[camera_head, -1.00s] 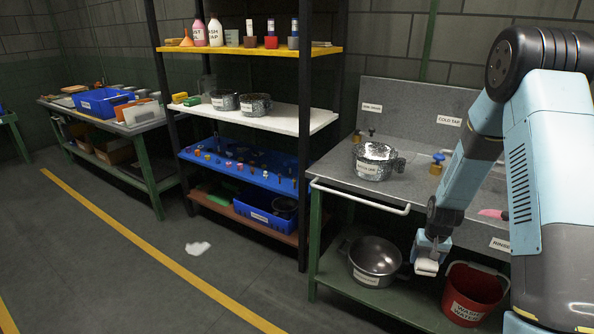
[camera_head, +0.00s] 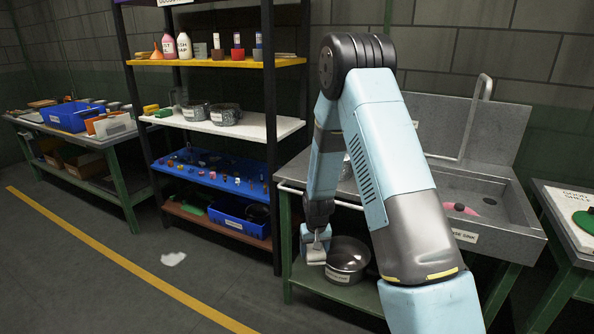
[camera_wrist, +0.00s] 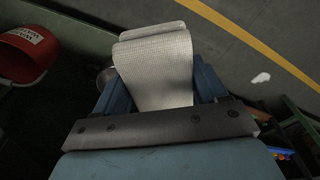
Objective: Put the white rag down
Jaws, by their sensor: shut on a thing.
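My gripper (camera_head: 316,252) hangs low in front of the sink bench, beside its lower shelf. It is shut on a white rag (camera_wrist: 157,65), which fills the space between the fingers in the wrist view and droops out past them. The rag has a woven, waffle-like surface. In the head view only a small pale bit of the rag (camera_head: 316,257) shows at the fingertips. The rag appears clear of the floor.
A steel pot (camera_head: 347,262) sits on the bench's lower shelf, next to my gripper. A red bucket (camera_wrist: 28,52) shows in the wrist view. A white patch (camera_head: 173,259) lies on the open floor near the yellow line (camera_head: 130,265). A shelf rack (camera_head: 215,140) stands to the left.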

